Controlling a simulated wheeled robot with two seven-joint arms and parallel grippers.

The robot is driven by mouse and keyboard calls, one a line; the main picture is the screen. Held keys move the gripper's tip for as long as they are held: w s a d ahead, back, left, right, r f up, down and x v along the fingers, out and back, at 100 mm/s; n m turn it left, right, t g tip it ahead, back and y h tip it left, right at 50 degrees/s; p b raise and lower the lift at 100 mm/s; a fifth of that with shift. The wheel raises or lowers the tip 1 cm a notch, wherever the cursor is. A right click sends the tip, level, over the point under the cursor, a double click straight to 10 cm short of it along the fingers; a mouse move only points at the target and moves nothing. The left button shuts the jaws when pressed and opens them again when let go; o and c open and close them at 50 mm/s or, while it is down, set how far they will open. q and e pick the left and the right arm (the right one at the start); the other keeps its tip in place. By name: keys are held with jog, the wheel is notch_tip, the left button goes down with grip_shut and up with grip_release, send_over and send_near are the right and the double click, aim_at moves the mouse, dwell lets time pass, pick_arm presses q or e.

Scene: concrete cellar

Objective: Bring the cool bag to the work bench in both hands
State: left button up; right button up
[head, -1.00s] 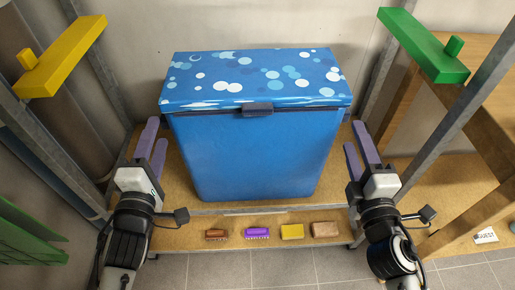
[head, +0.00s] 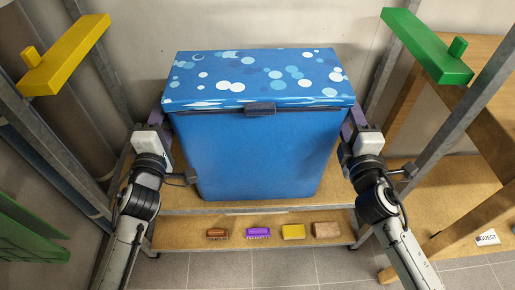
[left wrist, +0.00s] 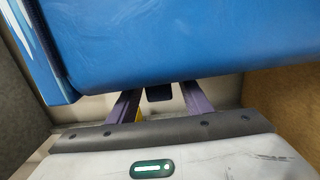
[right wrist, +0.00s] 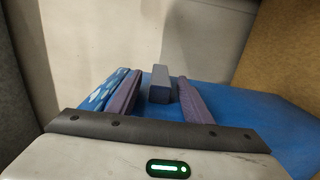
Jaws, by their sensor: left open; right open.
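The blue cool bag (head: 255,155) stands upright on the wooden shelf, its lid (head: 262,78) shut and patterned with pale dots. My left gripper (head: 160,122) is at the bag's left side, its fingers largely hidden in the head view. In the left wrist view its open fingers (left wrist: 160,103) stand either side of a dark side handle (left wrist: 158,93). My right gripper (head: 352,118) is at the bag's right side. In the right wrist view its open fingers (right wrist: 160,78) straddle a grey side handle (right wrist: 160,92). Neither gripper is closed on a handle.
The shelf (head: 235,208) has grey metal posts on both sides. Several brushes and blocks, including a purple brush (head: 258,233) and a yellow block (head: 293,232), lie on the lower board. A yellow bar (head: 65,58) and a green bar (head: 425,45) flank the bag above. Wooden framing (head: 490,110) stands right.

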pick_arm(q)
jog(key=shift+w, duration=1.1)
pick_arm(e)
jog(key=shift+w, duration=1.25)
pick_arm(q)
jog(key=shift+c, duration=0.2)
pick_arm(e)
jog(key=shift+c, duration=0.2)
pick_arm(q)
grip_shut()
pick_arm(e)
grip_shut()
pick_arm(q)
jog(key=shift+r, duration=0.3)
pick_arm(e)
jog(key=shift+r, duration=0.25)
